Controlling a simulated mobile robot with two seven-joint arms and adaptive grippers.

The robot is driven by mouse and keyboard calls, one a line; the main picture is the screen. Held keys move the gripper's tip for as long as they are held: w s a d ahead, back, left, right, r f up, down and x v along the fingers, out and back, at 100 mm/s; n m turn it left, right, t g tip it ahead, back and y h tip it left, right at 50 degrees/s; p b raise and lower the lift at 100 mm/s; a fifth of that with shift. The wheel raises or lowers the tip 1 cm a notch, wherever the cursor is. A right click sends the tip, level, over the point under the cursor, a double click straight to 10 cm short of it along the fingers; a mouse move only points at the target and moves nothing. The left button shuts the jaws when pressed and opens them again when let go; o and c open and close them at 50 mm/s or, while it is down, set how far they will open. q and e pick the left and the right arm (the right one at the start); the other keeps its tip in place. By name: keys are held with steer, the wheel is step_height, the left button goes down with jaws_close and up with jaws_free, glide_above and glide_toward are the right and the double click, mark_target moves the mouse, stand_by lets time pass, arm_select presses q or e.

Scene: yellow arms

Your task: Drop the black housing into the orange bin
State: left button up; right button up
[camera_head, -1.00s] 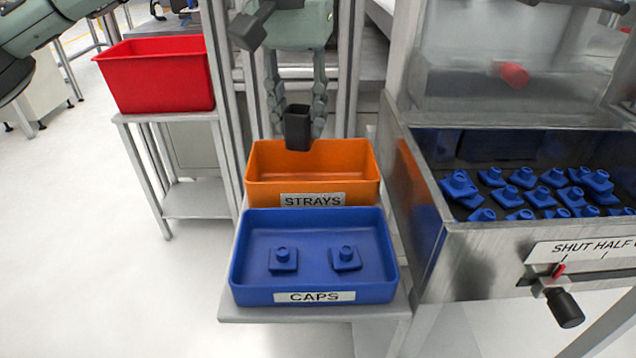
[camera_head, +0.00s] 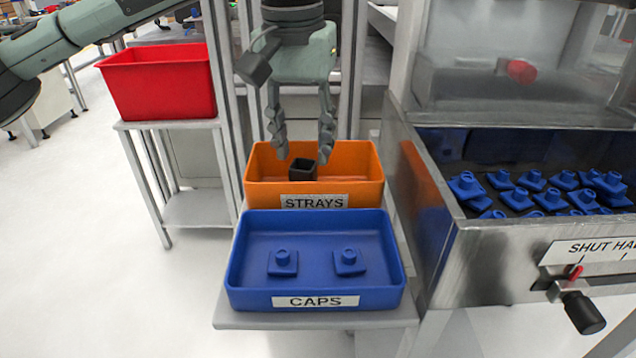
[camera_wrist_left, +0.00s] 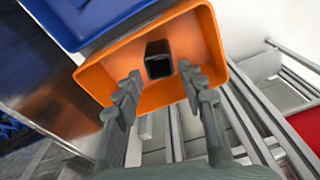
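The black housing (camera_head: 303,169) is a small open-topped square block. It is inside the orange bin (camera_head: 262,190), labelled STRAYS; in the head view I cannot tell whether it touches the floor of the bin. My left gripper (camera_head: 302,150) is above the bin with its fingers spread and pointing down, apart from the housing. In the left wrist view the housing (camera_wrist_left: 158,58) shows beyond the open fingertips (camera_wrist_left: 160,82), against the orange bin (camera_wrist_left: 207,35). My right gripper is not in view.
A blue bin (camera_head: 238,272) labelled CAPS, holding two blue caps, stands in front of the orange bin. A red bin (camera_head: 160,84) stands on a stand at left. A metal hopper (camera_head: 470,262) with several blue caps and a black-handled lever (camera_head: 583,312) is close at right.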

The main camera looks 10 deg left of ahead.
arm_select(q)
steer(key=shift+o, duration=1)
step_height(320, 180, up, 12)
steer(key=s, duration=0.1)
steer(key=shift+s, duration=0.25)
